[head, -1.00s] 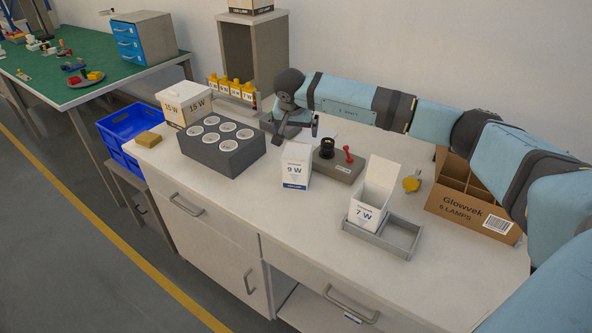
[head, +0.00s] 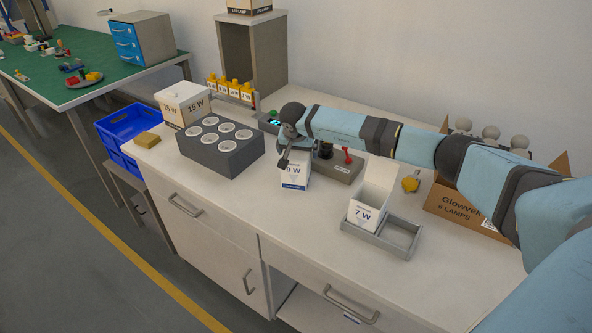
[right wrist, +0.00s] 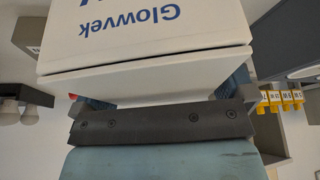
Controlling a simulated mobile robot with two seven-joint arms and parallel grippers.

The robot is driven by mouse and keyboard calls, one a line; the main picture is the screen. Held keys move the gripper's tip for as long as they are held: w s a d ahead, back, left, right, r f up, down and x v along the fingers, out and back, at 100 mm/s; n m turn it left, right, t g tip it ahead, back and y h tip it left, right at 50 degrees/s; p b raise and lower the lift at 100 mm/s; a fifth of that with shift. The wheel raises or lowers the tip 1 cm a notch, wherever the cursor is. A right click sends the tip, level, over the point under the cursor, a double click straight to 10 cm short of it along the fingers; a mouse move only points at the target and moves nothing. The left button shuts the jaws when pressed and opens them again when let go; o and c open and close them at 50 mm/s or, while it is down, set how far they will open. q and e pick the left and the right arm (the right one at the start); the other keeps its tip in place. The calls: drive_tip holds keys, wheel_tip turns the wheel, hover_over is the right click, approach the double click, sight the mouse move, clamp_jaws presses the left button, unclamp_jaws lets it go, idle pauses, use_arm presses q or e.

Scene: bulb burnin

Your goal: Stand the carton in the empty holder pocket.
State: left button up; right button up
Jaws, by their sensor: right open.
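The white 9 W carton (head: 294,180) stands upright on the bench, its upper part covered by my right gripper (head: 297,158). That gripper is open, over the carton's top in the head view. In the right wrist view the carton (right wrist: 160,40) fills the space close in front of the gripper; I cannot tell whether they touch. The grey two-pocket holder (head: 384,243) lies to the right. Its left pocket bears an open-topped 7 W carton (head: 366,212); its right pocket (head: 400,236) is empty. My left gripper is not in view.
A grey box with a black socket and red lever (head: 345,172) stands just right of the 9 W carton. A dark block with several round cups (head: 218,158) is to the left. A yellow object (head: 411,184) and a brown Glowvek box (head: 455,206) are at right.

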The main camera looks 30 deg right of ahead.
drive_tip(key=shift+c, duration=0.2)
drive_tip(key=c, duration=1)
drive_tip(key=shift+r, duration=0.15)
